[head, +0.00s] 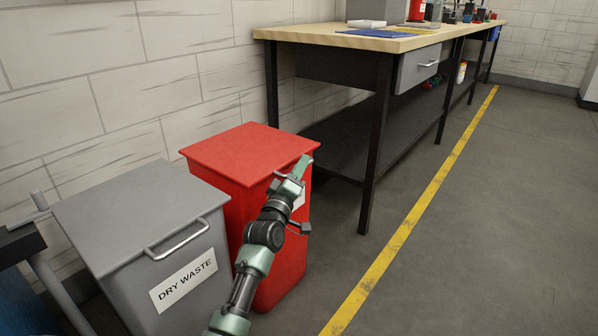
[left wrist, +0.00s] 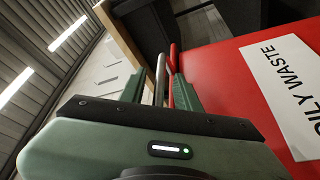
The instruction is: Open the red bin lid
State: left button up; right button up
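The red bin (head: 235,215) stands beside the grey bin, with its flat red lid (head: 235,150) down and closed. A metal bar handle (left wrist: 160,80) on the lid's front edge shows in the left wrist view. My left gripper (head: 303,165) is at the front right part of that edge and hides much of the handle in the head view. In the left wrist view my left gripper (left wrist: 160,88) is open, with the bar between its fingers and gaps showing. The label on the bin (left wrist: 290,90) reads "OILY WASTE". My right gripper is out of view.
A grey bin (head: 145,215) labelled "DRY WASTE" stands close on the left. A workbench (head: 400,40) with dark legs and a lower shelf stands behind and to the right. A yellow floor line (head: 410,220) runs along open floor. A block wall is behind.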

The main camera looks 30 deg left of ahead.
pick_arm(q)
grip_shut()
jog(key=shift+f, duration=0.1)
dwell(1.2)
